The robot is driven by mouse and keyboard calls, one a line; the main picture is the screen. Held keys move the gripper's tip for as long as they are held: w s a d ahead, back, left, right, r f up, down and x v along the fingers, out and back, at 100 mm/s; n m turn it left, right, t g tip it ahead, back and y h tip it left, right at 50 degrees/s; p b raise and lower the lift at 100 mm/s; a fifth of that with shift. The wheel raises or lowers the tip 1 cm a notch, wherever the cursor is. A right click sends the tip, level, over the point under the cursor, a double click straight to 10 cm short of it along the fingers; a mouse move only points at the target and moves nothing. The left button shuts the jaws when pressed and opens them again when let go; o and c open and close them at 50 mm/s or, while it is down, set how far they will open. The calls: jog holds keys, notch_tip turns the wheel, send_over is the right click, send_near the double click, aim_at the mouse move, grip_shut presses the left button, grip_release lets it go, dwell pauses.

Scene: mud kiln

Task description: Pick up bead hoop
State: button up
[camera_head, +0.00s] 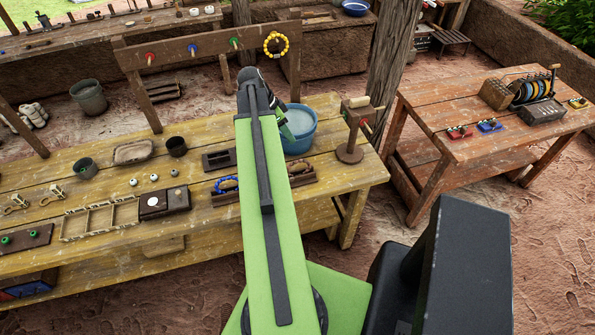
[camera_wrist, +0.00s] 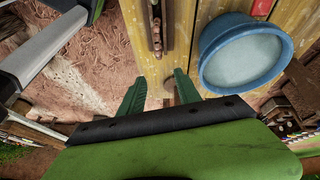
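Several ring-shaped hoops are in the head view. A yellow beaded hoop (camera_head: 276,46) hangs at the right end of a wooden peg rail. A blue beaded hoop (camera_head: 227,184) rests in a low wooden holder (camera_head: 225,199) on the yellow table, and a brown hoop (camera_head: 299,168) is at the holder's right part. My gripper (camera_wrist: 159,94) is open, its two green fingers apart with nothing between them. In the wrist view it is above the table edge, with a strip of brown beads (camera_wrist: 157,28) ahead. In the head view my arm hides part of the holder and most of the gripper.
A blue tub of water (camera_head: 301,130) stands close right of my gripper, also in the wrist view (camera_wrist: 245,52). A wooden stand (camera_head: 350,152) is right of it. The yellow table (camera_head: 110,165) holds cups and trays at left. Another table (camera_head: 440,110) is at right.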

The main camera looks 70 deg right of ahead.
aim_at(305, 161)
jog(key=b+x, duration=0.9)
jog(key=x, duration=0.2)
jog(key=shift+a+f+b, duration=0.1)
jog(key=shift+f+b, duration=0.25)
jog(key=shift+f, duration=0.1)
jog(key=b+x, duration=0.5)
jog(key=shift+s+a+f, duration=0.1)
jog(key=shift+a, duration=0.05)
grip_shut()
